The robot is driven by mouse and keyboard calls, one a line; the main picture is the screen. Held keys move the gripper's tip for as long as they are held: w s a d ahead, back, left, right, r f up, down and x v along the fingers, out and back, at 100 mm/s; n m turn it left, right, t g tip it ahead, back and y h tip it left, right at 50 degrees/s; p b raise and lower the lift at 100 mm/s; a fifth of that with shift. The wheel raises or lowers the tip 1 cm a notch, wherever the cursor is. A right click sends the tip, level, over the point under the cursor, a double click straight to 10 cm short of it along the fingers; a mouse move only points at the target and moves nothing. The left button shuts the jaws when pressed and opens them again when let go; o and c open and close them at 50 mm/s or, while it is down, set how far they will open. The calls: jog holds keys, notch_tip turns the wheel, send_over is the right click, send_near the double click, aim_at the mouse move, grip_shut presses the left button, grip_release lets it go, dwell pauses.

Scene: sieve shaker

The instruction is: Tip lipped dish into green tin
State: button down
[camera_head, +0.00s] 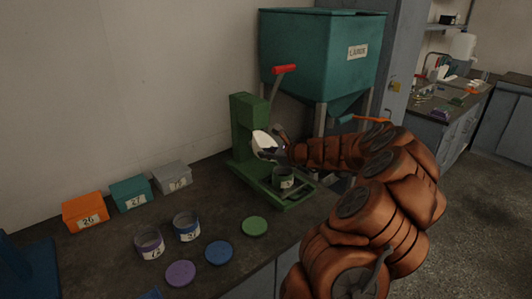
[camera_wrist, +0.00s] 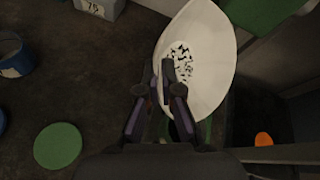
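The white lipped dish (camera_head: 263,140) is held in my gripper (camera_head: 282,150) above the base of a green press. In the wrist view the dish (camera_wrist: 215,50) lies between and beyond my gripper's fingers (camera_wrist: 162,88), which are closed on its near edge. Dark and pale bits lie inside it. The dish looks tilted in the head view. A dark green tin (camera_head: 284,178) with a white label stands on the press base, below and slightly right of the dish. The tin is not clearly visible in the wrist view.
The green press (camera_head: 243,130) has a red-handled lever. A teal hopper (camera_head: 315,50) stands behind it. Blue (camera_head: 187,228) and purple (camera_head: 149,246) tins, loose lids including a green one (camera_head: 255,226), and orange (camera_head: 86,212), teal and grey boxes occupy the bench to the left.

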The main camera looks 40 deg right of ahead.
jog(key=shift+w+a+r+g+p, duration=0.2)
jog(key=shift+g+p, duration=0.1)
jog(key=shift+p, duration=0.55)
jog(key=p, duration=0.1)
jog(key=n+g+h+p, duration=0.1)
jog(key=p, duration=0.1)
jog(key=f+g+h+p, duration=0.1)
jog(key=shift+w+a+f+n, duration=0.1)
jog(key=shift+w+a+n, duration=0.2)
jog(key=shift+g+p, duration=0.3)
jog(key=shift+p, duration=0.4)
jog(key=g+h+p, duration=0.1)
jog(key=p, duration=0.2)
jog(key=n+g+h+p, duration=0.1)
jog(key=p, duration=0.2)
jog(key=shift+w+a+f+p, duration=0.1)
jog(key=shift+a+f+p, duration=0.05)
jog(key=shift+f+p, duration=0.15)
